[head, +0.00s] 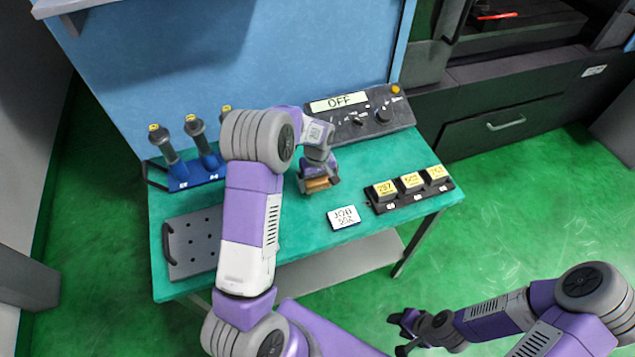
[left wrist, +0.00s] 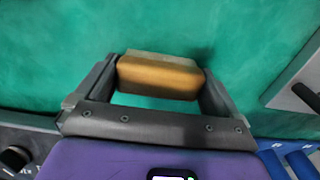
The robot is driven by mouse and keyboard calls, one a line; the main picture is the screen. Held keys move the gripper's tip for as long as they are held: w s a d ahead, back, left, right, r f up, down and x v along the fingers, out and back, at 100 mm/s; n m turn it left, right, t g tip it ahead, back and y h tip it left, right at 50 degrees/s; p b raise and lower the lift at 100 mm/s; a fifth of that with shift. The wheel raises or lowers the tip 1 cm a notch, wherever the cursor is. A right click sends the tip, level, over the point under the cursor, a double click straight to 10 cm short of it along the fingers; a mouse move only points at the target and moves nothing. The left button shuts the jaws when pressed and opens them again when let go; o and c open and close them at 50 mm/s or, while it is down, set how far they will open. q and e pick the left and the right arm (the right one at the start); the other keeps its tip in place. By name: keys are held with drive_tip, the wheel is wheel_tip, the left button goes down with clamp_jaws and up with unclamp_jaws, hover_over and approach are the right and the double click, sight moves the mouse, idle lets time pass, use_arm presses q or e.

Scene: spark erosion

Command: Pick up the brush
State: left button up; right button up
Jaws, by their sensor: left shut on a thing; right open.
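The brush (head: 318,184) shows as a small brown, wooden-looking block over the green table. My left gripper (head: 320,177) is shut on it. In the left wrist view the brush (left wrist: 158,77) lies crosswise between the two fingers, with a lighter strip along its far edge. I cannot tell whether it touches the table or is just above it. My right gripper (head: 402,331) is open and empty, beyond the table's front right, over the green floor.
The table's middle is mostly clear.

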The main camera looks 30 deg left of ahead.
sight(318, 180)
use_arm(q)
drive_tip(key=shift+r, duration=0.1)
wheel_tip(318, 180, up, 10)
drive_tip(key=shift+f+p, duration=0.1)
drive_tip(key=shift+p, duration=0.55)
